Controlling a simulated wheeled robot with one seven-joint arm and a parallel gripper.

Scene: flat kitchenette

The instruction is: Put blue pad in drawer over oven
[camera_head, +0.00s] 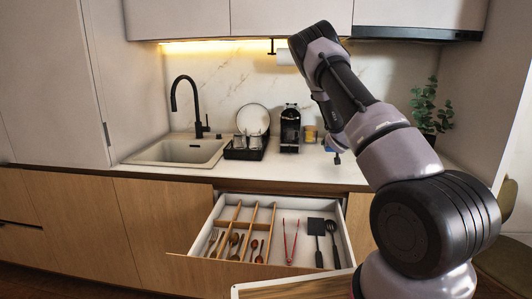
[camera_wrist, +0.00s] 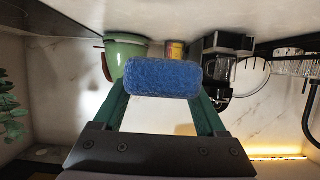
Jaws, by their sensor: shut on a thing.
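The blue pad (camera_wrist: 163,78) is a fuzzy, rounded block, held between the green fingers of my gripper (camera_wrist: 163,96) in the wrist view. In the head view only a small blue patch of it (camera_head: 328,148) shows by my gripper (camera_head: 335,154), over the back of the counter. A drawer (camera_head: 346,236) stands pulled out below the counter, to the front of my gripper. It holds wooden dividers, several spoons and forks, red tongs, and a black spatula and slotted spoon. I see no oven in either view.
The counter (camera_head: 300,172) carries a coffee machine (camera_head: 290,128), a black dish rack (camera_head: 245,150) and a yellow tin (camera_head: 310,133). The sink (camera_head: 178,152) is to the left. A green pot (camera_wrist: 127,50) shows in the wrist view. A wooden edge (camera_head: 295,288) lies in front of the drawer.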

